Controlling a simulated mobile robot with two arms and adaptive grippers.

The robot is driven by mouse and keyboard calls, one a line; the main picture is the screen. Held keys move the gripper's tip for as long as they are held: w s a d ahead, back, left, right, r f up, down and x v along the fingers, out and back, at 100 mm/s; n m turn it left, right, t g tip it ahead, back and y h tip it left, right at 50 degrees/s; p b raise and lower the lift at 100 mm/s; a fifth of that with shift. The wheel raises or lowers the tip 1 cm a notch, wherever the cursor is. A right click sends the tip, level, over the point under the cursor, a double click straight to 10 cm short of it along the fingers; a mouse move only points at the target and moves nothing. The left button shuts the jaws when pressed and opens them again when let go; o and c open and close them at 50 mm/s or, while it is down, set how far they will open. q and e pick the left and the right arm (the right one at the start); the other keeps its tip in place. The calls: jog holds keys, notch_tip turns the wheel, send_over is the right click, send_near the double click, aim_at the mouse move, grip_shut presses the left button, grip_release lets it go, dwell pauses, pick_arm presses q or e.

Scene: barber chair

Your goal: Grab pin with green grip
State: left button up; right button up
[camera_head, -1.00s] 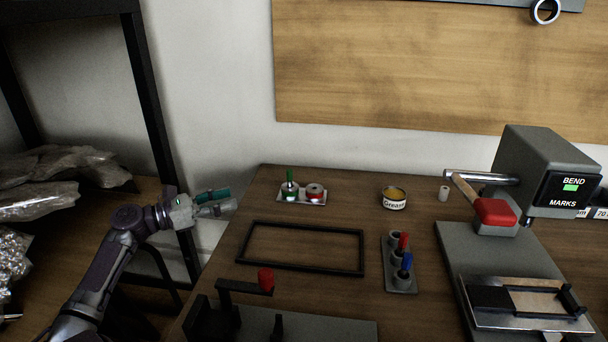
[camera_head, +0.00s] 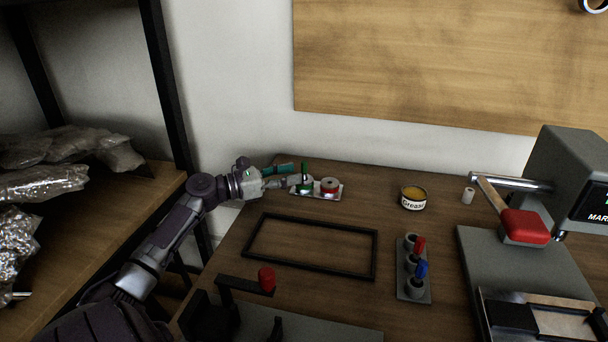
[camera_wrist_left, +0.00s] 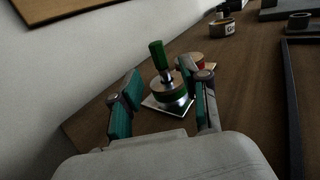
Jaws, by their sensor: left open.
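The pin with the green grip (camera_head: 304,171) stands upright in a round holder on a small pale tray (camera_head: 327,195) at the back left of the table. In the left wrist view the green grip (camera_wrist_left: 157,55) rises from the metal-and-green round base, between the fingers' lines but beyond them. My left gripper (camera_head: 288,175) is open and empty, close to the pin on its left side. In the left wrist view its two teal-padded fingers (camera_wrist_left: 160,95) are spread, with the pin ahead in the gap. Whether a finger touches the holder cannot be told. My right gripper is not in view.
A black rectangular frame (camera_head: 312,271) lies in front. A grease tin (camera_head: 413,198) and a grey rack with red and blue pins (camera_head: 413,292) stand to the right. The wall is close behind.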

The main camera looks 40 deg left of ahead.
aim_at(304, 172)
pick_arm(q)
jog(key=x, duration=0.4)
jog(key=shift+w+d+f, duration=0.1)
jog(key=shift+d+f, duration=0.05)
jog(key=shift+f, duration=0.1)
grip_shut()
